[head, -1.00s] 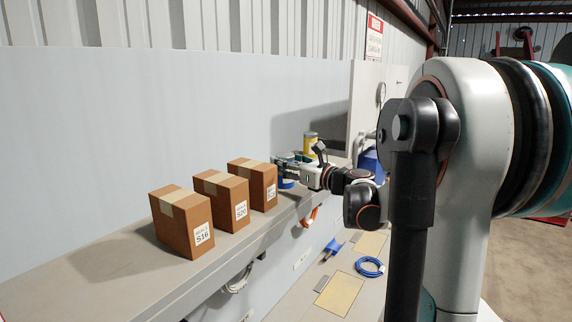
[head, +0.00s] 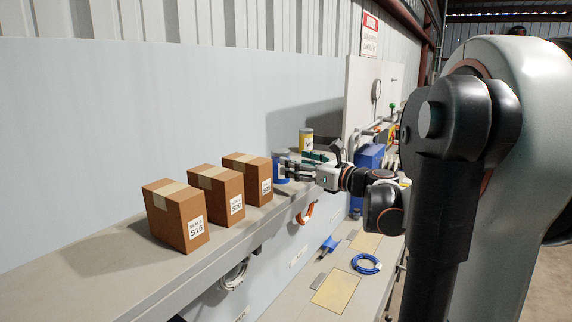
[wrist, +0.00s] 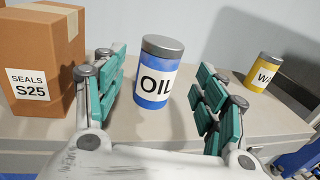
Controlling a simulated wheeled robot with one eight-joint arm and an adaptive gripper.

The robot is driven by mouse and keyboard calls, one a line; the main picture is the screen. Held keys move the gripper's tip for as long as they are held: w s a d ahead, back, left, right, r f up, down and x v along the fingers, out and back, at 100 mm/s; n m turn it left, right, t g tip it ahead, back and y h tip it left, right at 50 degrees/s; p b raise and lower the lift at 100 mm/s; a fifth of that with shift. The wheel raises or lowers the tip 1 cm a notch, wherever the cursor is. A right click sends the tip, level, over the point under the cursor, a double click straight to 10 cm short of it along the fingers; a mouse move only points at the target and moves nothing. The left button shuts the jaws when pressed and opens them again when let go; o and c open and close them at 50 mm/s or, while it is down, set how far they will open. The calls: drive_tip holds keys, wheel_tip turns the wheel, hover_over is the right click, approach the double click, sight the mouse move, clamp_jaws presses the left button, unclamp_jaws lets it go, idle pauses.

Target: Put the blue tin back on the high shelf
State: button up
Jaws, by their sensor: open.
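The blue tin (head: 281,168), with a grey lid and a white label reading OIL, stands upright on the grey high shelf (head: 150,270). In the wrist view the blue tin (wrist: 152,92) shows between and beyond my fingers, with a visible gap on each side. My gripper (head: 293,170) is open at shelf height, just right of the tin in the head view. In the wrist view my gripper (wrist: 162,85) has its teal finger pads spread wide and holds nothing.
Three cardboard boxes, S16 (head: 176,228), S20 (head: 217,205) and S25 (wrist: 42,60), stand left of the tin. A yellow tin (wrist: 262,72) stands to its right. A wall backs the shelf. A blue cable coil (head: 366,264) lies on the lower surface.

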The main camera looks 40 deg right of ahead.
drive_tip(key=shift+s+d+b, duration=0.2)
drive_tip(key=shift+s, duration=1.1)
drive_tip(key=shift+s+d+b, duration=0.15)
drive_tip(key=shift+s+b, duration=0.05)
drive_tip(key=shift+s, duration=1.05)
